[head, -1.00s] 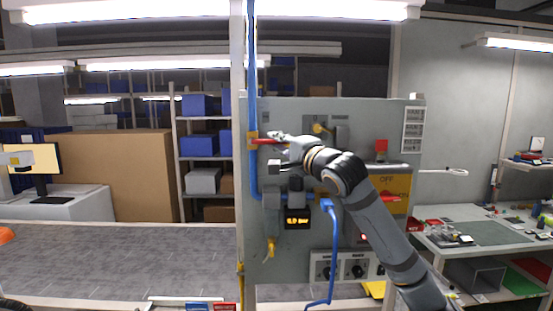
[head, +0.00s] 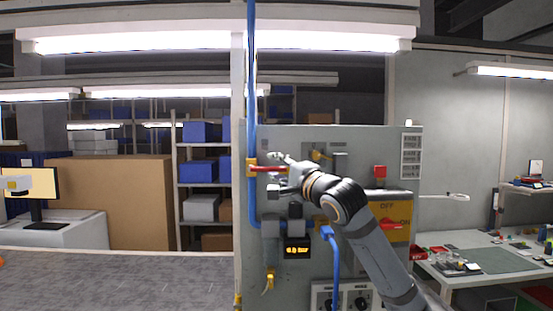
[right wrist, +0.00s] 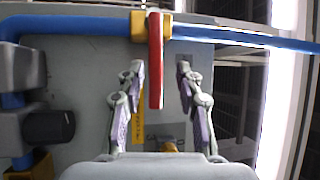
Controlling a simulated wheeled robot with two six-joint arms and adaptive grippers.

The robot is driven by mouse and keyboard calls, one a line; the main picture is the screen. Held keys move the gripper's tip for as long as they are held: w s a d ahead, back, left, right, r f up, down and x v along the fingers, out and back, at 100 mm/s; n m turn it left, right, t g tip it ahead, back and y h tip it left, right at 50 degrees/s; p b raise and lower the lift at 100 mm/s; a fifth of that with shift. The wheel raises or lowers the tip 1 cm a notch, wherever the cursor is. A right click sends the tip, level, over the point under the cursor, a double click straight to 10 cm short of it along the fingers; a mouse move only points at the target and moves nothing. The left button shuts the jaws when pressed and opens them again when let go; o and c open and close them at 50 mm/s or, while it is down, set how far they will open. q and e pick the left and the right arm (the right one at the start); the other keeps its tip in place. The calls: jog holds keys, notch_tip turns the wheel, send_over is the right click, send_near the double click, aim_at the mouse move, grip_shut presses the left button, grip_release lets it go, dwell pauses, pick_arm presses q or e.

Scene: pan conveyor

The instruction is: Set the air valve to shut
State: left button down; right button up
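The air valve has a yellow body (head: 252,168) on the upright blue pipe and a red lever (head: 268,169) that points right, across the pipe. In the right wrist view the yellow body (right wrist: 150,26) sits on the blue pipe, and the red lever (right wrist: 155,65) stands square to it. My right gripper (head: 275,172) is at the lever's free end. In the right wrist view my right gripper (right wrist: 160,70) is open, one finger on each side of the lever, with gaps showing at both sides. My left gripper is not in view.
A grey block with a black knob (right wrist: 48,126) sits beside the lever in the right wrist view. A workbench (head: 490,258) stands at right.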

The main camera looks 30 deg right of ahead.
notch_tip(320, 180, up, 9)
jog(key=shift+w+a+f, duration=0.1)
jog(key=shift+r, duration=0.3)
